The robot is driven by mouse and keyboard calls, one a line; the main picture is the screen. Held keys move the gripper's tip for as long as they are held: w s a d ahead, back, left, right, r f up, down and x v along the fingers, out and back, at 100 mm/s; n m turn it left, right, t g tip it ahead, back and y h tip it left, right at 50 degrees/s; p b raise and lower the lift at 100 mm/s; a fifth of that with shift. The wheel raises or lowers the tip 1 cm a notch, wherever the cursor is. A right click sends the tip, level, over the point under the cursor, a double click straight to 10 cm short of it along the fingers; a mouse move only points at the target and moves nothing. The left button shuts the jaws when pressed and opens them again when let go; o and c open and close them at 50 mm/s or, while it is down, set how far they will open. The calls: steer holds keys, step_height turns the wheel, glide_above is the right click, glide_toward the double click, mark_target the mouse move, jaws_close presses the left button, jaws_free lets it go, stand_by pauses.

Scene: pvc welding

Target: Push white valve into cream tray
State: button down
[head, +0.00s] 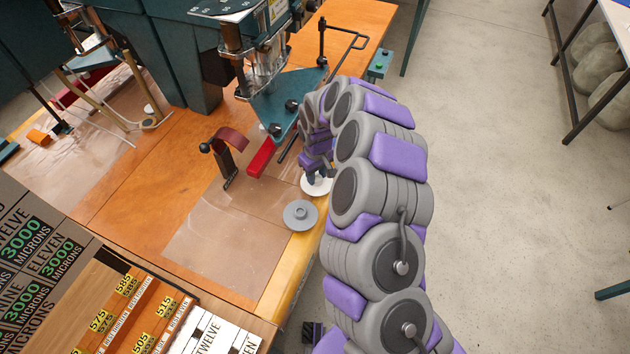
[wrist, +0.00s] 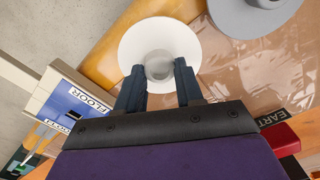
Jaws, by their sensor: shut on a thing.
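The white valve (wrist: 137,42) is a round white flange with a short hub in its middle; in the head view its pale rim (head: 317,188) shows at the table's right edge. My gripper (wrist: 160,68) is shut on the hub, one dark finger on each side. In the head view my gripper (head: 318,172) is above the flange and hides part of it. I cannot tell whether the valve touches the table. I cannot make out a cream tray for certain in either view.
A grey flanged disc (head: 300,214) lies close by on the table, also in the wrist view (wrist: 240,18). A clear sheet (head: 225,235) covers part of the wooden table. A red bar (head: 261,158) and the green welding machine (head: 285,100) stand behind. Labelled boxes (head: 45,250) are at lower left.

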mark_target(317, 178)
steer(key=shift+r+p, duration=0.3)
steer(key=shift+r, duration=0.4)
stand_by(0.4)
steer(key=shift+r+p, duration=0.35)
steer(key=shift+r, duration=0.6)
